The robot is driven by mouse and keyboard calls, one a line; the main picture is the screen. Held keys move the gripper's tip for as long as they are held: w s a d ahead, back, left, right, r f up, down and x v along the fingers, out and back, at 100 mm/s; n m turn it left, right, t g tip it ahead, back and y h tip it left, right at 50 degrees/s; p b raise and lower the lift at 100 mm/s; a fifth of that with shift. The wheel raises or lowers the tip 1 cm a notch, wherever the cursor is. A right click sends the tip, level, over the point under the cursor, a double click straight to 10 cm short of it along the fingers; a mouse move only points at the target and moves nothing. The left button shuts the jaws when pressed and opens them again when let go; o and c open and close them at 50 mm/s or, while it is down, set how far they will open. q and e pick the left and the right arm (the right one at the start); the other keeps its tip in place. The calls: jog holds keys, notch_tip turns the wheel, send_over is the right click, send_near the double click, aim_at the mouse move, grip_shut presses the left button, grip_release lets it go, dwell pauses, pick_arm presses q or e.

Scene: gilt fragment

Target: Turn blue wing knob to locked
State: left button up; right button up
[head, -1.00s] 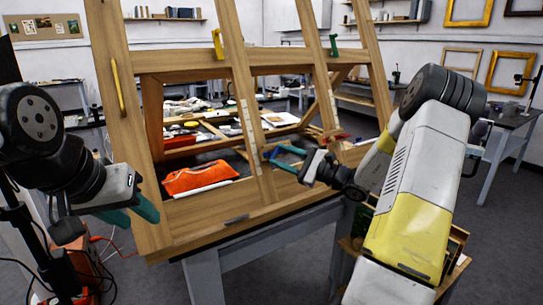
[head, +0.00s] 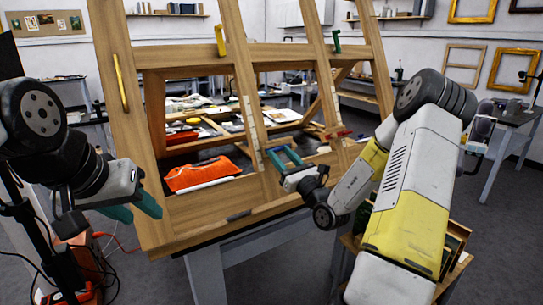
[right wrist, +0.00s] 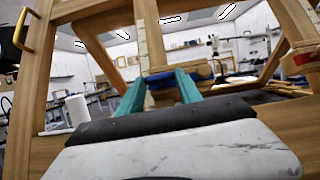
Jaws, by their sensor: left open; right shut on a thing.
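The wooden frame (head: 215,215) stands tilted on a grey stand in the middle of the head view. My right gripper (head: 284,156) is at the frame's middle upright. In the right wrist view its two teal fingers (right wrist: 160,82) are on either side of the blue wing knob (right wrist: 165,77), shut on it. The knob's blue body lies roughly crosswise on the pale-marked upright. My left gripper (head: 140,205) is open and empty, left of the frame.
A red knob (head: 338,133) sits on the right upright. Yellow (head: 220,40) and green (head: 335,42) pieces sit higher up. A yellow handle (head: 120,82) is on the left post.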

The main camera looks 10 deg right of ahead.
jog(key=shift+r+m+h, duration=0.1)
jog(key=shift+m+h, duration=0.2)
jog(key=shift+m, duration=0.2)
jog(key=o, duration=1.4)
jog(key=v, duration=0.8)
jog(key=shift+w, duration=0.1)
